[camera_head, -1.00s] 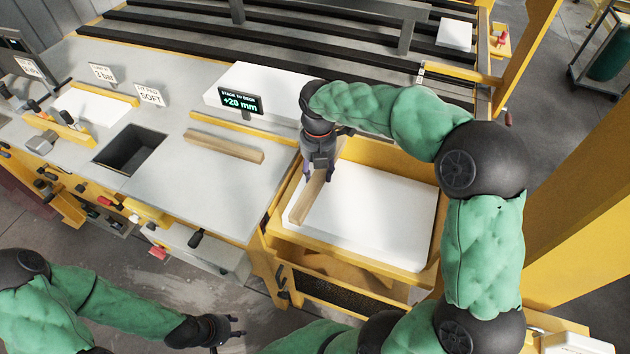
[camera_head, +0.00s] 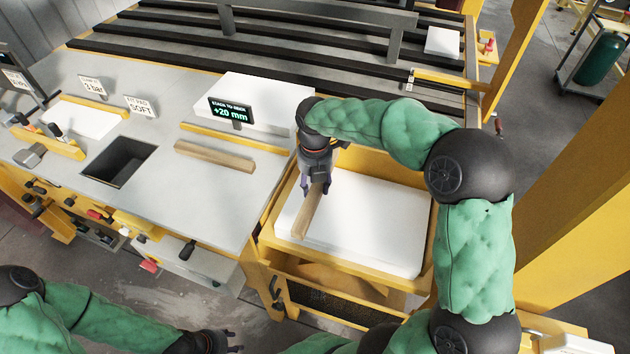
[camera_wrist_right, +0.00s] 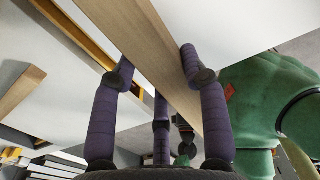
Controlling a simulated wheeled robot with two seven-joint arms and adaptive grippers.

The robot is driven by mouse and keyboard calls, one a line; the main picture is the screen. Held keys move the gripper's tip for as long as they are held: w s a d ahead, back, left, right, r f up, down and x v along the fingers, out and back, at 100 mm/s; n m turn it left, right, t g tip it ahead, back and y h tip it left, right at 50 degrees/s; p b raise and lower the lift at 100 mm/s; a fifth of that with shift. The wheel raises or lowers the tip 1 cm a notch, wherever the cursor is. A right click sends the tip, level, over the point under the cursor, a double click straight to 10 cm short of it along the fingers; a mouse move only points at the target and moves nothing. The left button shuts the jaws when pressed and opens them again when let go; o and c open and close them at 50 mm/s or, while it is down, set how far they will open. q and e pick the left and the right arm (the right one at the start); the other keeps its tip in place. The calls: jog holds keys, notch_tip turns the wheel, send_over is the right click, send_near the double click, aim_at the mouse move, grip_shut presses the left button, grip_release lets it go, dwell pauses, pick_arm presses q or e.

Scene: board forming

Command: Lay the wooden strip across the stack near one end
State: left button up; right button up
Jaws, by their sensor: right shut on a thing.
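The stack of white boards (camera_head: 375,225) lies in the yellow-framed bay at the centre right. My right gripper (camera_head: 318,186) is over the stack's left part, shut on a wooden strip (camera_head: 307,212). The strip runs across the stack near its left end; whether it touches the top or hangs just above is unclear. In the right wrist view the strip (camera_wrist_right: 145,50) passes between the fingers of the right gripper (camera_wrist_right: 158,70). A second wooden strip (camera_head: 215,155) lies on the grey table. My left gripper (camera_head: 232,340) is low at the bottom edge, empty, its opening too small to tell.
A sign reading +20 mm (camera_head: 231,112) stands before another white block (camera_head: 262,98). The grey table (camera_head: 170,205) has a square dark opening (camera_head: 120,160). Yellow frame rails border the stack. A yellow post (camera_head: 575,200) rises at the right.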

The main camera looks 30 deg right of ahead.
jog(key=shift+f+b, duration=1.15)
jog(key=shift+f, duration=1.6)
jog(key=o, duration=1.6)
jog(key=shift+o, duration=0.2)
notch_tip(320, 180, up, 12)
